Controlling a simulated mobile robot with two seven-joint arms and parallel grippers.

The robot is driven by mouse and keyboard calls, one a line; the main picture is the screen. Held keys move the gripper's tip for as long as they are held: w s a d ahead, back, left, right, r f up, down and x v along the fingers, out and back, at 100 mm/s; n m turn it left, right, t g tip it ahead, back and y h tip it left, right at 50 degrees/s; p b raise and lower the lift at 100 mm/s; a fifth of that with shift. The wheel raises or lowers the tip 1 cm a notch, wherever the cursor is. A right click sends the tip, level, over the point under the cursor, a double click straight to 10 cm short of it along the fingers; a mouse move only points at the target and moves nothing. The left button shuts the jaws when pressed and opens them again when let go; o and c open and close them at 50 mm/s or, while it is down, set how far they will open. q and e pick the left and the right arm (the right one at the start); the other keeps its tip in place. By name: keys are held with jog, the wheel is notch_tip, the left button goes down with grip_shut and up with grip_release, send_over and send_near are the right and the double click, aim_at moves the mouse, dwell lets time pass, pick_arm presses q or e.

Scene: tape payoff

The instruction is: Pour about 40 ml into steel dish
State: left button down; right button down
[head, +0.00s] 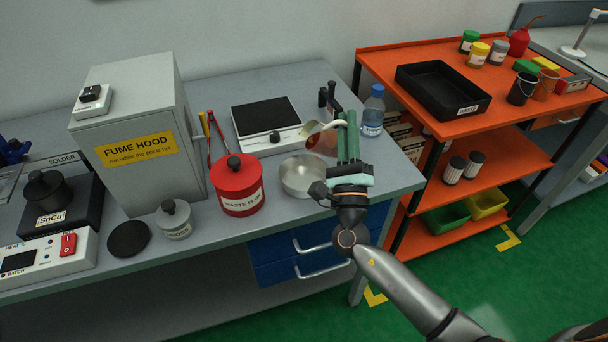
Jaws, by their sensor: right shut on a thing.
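The steel dish (301,179) is a shallow round silvery bowl on the grey bench, near its front edge. My right gripper (347,128), with green fingers, is up and to the right of the dish. It is shut on a small jug (321,142) with a pale rim and a reddish-brown body. The jug looks tilted to the left, its pale lip above the back right of the dish. The fingers hide part of the jug. I cannot make out a stream or the liquid level in the dish. My left gripper is not in view.
A red waste flux can (240,190) stands just left of the dish. A scale-like device (266,124) with a black top is behind it. A water bottle (373,112) stands right of the gripper. The fume hood (135,140) is at left, an orange cart (480,125) at right.

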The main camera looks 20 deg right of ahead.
jog(key=shift+a+f+n, duration=0.1)
jog(key=shift+f+n, duration=0.05)
jog(key=shift+n, duration=0.15)
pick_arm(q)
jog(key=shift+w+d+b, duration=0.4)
pick_arm(e)
jog(key=shift+f, duration=0.15)
jog(key=shift+n+t+y, duration=0.3)
jog(key=shift+a+r+n, duration=0.15)
jog(key=shift+r+n, duration=0.05)
jog(key=shift+n, duration=0.2)
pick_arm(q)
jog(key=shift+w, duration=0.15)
pick_arm(e)
jog(key=shift+s, duration=0.1)
jog(key=shift+a+r+n+t+y, duration=0.15)
jog(key=shift+n+t+y, duration=0.15)
jog(key=shift+n+y, duration=0.15)
jog(key=shift+a+r+n+t+y, duration=0.15)
jog(key=shift+n+t+y, duration=0.2)
jog(key=shift+n, duration=0.2)
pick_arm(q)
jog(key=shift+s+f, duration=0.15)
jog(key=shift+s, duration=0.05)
pick_arm(e)
jog(key=shift+s+d, duration=0.25)
jog(key=shift+d, duration=0.15)
